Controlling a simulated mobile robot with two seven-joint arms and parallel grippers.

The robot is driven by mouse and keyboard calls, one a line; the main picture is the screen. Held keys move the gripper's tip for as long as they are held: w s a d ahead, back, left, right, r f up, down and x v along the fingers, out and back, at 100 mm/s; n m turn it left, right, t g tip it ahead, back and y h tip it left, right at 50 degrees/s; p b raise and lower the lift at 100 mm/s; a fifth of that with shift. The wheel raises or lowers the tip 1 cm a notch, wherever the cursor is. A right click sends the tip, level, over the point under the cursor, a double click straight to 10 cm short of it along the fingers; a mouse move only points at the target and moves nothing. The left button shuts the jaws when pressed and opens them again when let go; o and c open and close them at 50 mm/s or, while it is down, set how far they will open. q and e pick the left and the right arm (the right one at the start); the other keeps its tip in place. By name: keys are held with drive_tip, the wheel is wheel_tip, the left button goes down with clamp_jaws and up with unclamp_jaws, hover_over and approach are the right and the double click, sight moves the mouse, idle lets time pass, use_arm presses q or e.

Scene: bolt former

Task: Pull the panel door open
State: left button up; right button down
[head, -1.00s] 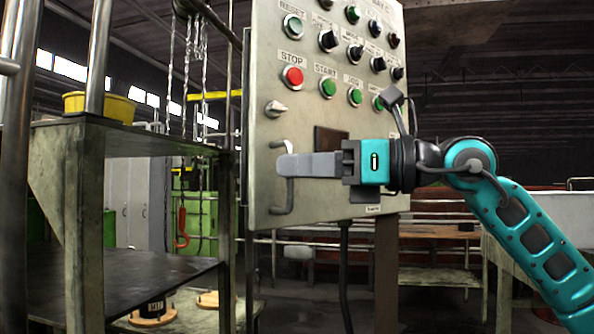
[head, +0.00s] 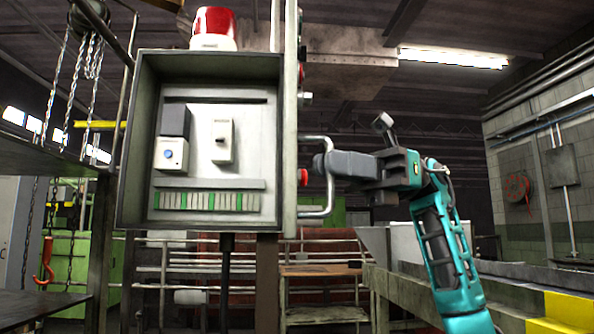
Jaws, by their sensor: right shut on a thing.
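The panel door (head: 291,120) stands swung open and shows nearly edge-on at the right side of the grey control cabinet (head: 128,150). The fingertips are partly hidden by the handle. Inside the open cabinet I see a mounting plate (head: 198,126) with small devices and a terminal strip. The door's button face is mostly turned away from me. My left gripper is not in view.
A red beacon (head: 213,28) sits on top of the cabinet. Chains and a red hook (head: 44,262) hang at the left near a dark shelf. Railings and a low bench (head: 320,271) stand behind. A yellow-marked edge (head: 568,308) lies at the lower right.

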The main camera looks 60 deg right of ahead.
drive_tip(key=shift+s+d+g, duration=0.3)
drive_tip(key=shift+s+d, duration=0.15)
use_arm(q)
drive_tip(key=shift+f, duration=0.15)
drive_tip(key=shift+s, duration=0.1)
use_arm(e)
drive_tip(key=c, duration=1.2)
unclamp_jaws()
use_arm(q)
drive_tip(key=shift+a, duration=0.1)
drive_tip(key=p, duration=0.1)
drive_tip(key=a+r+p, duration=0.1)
drive_tip(key=p, duration=0.1)
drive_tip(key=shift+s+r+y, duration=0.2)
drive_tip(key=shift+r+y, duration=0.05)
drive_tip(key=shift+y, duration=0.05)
use_arm(e)
drive_tip(key=v, duration=1.3)
drive_tip(key=shift+a+f, duration=0.1)
